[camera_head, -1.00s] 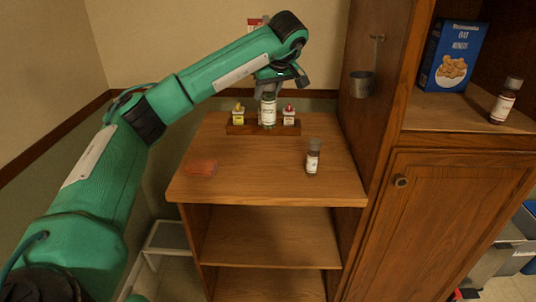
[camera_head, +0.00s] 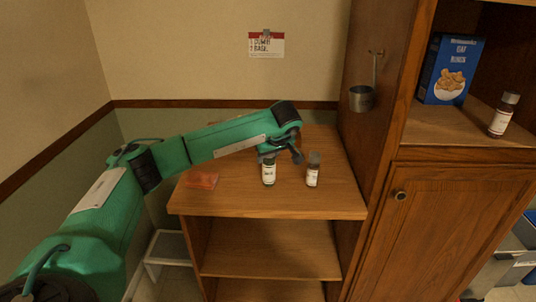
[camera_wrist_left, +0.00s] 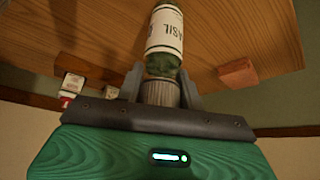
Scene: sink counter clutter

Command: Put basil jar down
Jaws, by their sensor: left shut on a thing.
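The basil jar (camera_head: 268,174), a small glass jar with a white label, is upright above or on the wooden counter top (camera_head: 240,202); I cannot tell whether its base touches. My left gripper (camera_head: 272,157) is shut on its cap from above. In the left wrist view, the two fingers of the gripper (camera_wrist_left: 160,90) sit on either side of the grey cap, and the jar (camera_wrist_left: 165,32) shows a "BASIL" label. My right gripper is not in view.
A reddish block (camera_head: 202,178) lies left. The counter's front strip is clear.

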